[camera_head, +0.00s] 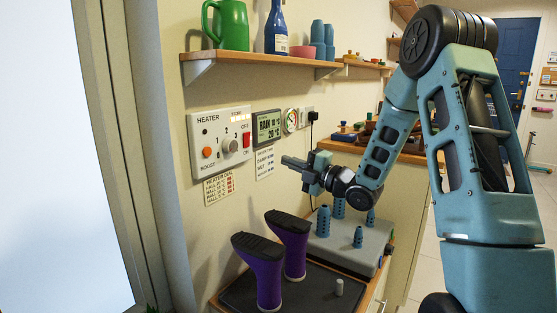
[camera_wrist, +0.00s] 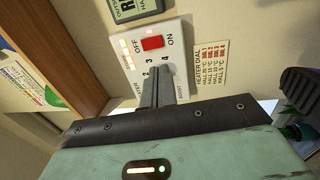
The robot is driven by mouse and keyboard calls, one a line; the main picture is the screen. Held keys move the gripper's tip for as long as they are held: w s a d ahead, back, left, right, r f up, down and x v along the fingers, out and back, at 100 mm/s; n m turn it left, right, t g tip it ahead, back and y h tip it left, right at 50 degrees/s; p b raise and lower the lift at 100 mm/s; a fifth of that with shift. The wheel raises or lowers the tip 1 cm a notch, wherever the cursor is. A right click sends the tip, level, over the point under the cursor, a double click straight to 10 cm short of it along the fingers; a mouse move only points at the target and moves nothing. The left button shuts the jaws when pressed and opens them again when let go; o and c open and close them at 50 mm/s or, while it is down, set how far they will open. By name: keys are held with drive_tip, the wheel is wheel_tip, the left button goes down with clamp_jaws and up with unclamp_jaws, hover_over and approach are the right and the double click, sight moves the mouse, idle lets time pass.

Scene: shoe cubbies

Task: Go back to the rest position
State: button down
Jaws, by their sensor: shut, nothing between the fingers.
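My gripper (camera_head: 290,161) is shut and empty, held out in front of the wall to the right of the heater panel (camera_head: 203,123) in the head view. A gap shows between the fingertips and the panel there. In the wrist view the closed fingers (camera_wrist: 160,82) point at the panel (camera_wrist: 182,34) and cover the dial. In the head view the grey dial knob (camera_head: 230,146) sits in the panel's middle, beside the red switch (camera_head: 246,138) and the orange button (camera_head: 207,153). The red switch also shows in the wrist view (camera_wrist: 152,43).
A wooden shelf (camera_head: 270,59) with a green jug (camera_head: 230,25), a blue bottle (camera_head: 277,28) and blue cups is above. Below my gripper are purple boots (camera_head: 262,275) on a dark mat and a grey block (camera_head: 345,250) with blue pegs. Open floor lies at right.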

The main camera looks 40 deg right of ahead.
drive_tip(key=shift+s+d+f, duration=0.1)
drive_tip(key=shift+s+d, duration=0.1)
drive_tip(key=shift+s, duration=0.45)
drive_tip(key=shift+a, duration=0.1)
